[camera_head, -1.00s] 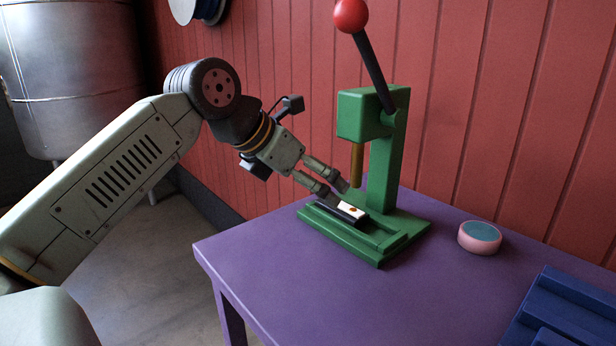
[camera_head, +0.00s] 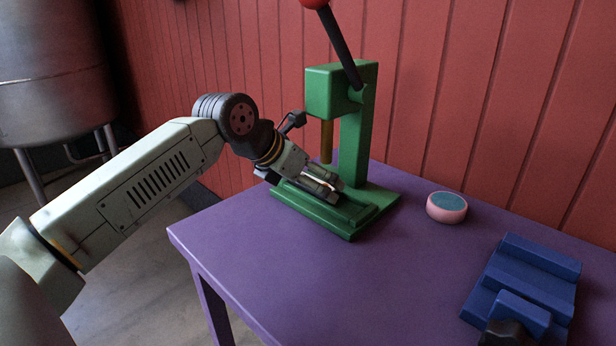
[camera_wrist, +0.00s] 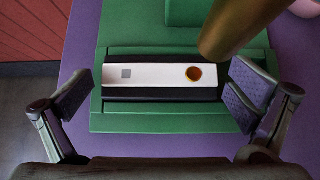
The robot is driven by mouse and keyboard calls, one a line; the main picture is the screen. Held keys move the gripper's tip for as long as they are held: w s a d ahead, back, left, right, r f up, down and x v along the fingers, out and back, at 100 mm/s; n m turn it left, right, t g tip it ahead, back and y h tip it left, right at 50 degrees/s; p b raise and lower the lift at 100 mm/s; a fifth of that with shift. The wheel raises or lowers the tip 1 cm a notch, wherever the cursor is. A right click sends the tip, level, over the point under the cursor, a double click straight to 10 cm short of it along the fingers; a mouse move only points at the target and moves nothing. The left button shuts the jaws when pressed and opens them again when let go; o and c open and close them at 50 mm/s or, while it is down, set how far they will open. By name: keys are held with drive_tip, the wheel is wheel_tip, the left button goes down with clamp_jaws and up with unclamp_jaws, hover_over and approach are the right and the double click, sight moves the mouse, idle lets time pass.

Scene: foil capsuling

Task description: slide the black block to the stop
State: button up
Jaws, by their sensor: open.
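In the wrist view the black block (camera_wrist: 150,94) lies in the channel of the green press (camera_wrist: 115,123). A white strip (camera_wrist: 160,73) with a grey square and a round brown spot covers its top. My gripper (camera_wrist: 162,94) is open, with one finger off each end of the block. The right finger looks nearer to its end than the left one. In the head view my gripper (camera_head: 325,188) is low over the base of the green press (camera_head: 352,135) and mostly hides the block. The stop cannot be clearly made out.
The brass plunger (camera_head: 326,142) hangs over the base behind my gripper. A black lever (camera_head: 340,45) rises above the press. A pink round tin (camera_head: 446,208) and a blue fixture (camera_head: 525,285) stand to the right. The purple table (camera_head: 270,265) is clear in front.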

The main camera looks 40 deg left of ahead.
drive_tip(key=shift+c, duration=0.5)
drive_tip(key=c, duration=0.9)
drive_tip(key=shift+o, duration=0.2)
drive_tip(key=shift+d, duration=0.15)
